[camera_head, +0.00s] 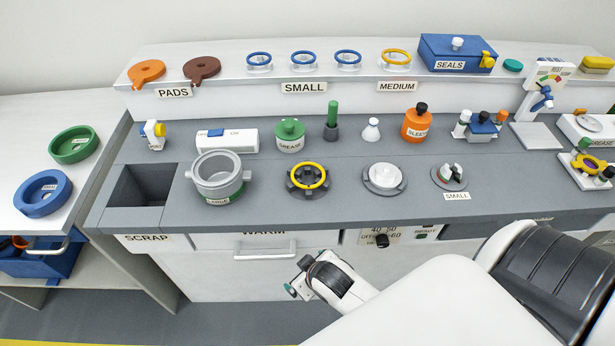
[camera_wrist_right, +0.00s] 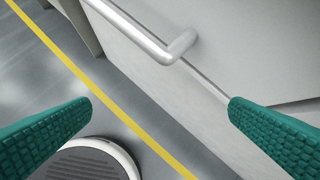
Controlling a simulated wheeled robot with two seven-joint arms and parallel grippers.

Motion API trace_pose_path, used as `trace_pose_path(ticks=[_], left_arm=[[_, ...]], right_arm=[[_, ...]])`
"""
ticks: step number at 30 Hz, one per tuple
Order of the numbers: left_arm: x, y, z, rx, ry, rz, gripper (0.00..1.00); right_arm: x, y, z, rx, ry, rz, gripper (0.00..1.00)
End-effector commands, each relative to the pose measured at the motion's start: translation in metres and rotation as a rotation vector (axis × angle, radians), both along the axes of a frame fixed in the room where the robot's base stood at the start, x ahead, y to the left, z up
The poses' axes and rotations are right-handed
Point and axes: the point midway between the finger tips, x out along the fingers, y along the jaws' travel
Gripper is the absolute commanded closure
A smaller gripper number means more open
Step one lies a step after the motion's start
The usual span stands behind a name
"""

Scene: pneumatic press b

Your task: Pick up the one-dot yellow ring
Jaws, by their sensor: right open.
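A yellow ring (camera_head: 397,56) sits on a stand on the back shelf above the MEDIUM label. Another yellow ring (camera_head: 307,176) lies on a dark lobed holder on the grey bench. Dots are too small to make out on either ring. My right gripper (camera_head: 299,288) is in front of the bench, below bench-top level near the WARM drawer, apart from both rings. In the right wrist view its two teal fingers (camera_wrist_right: 160,115) are wide apart with nothing between them. My left gripper is not in view.
The drawer handle (camera_head: 265,252) is close to my right gripper and also shows in the wrist view (camera_wrist_right: 150,35). Around the bench ring stand a grey pot (camera_head: 218,180), a white round part (camera_head: 384,178) and a green-topped grease jar (camera_head: 290,136). Blue rings (camera_head: 303,59) line the shelf.

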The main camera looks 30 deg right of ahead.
Motion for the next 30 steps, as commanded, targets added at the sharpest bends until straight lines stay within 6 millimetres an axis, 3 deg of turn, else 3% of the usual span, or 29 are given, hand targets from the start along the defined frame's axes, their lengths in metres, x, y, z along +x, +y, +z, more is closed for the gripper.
trace_pose_path(ticks=[3,10,15,20,26,30], left_arm=[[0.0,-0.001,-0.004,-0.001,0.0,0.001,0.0],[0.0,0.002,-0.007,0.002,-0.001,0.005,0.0],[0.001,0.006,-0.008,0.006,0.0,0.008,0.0],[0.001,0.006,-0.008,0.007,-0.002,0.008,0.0],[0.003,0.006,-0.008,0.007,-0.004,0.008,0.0],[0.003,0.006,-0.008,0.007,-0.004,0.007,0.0]], right_arm=[[0.005,0.001,0.043,0.002,-0.053,-0.01,0.0],[0.013,0.0,0.115,0.001,-0.175,-0.028,0.0],[0.066,0.006,0.179,-0.021,-0.473,-0.002,0.0],[0.111,0.023,0.231,-0.029,-0.751,0.078,0.0],[0.152,0.068,0.31,-0.028,-1.145,0.313,0.0],[0.157,0.125,0.362,-0.027,-1.43,0.69,0.0]])
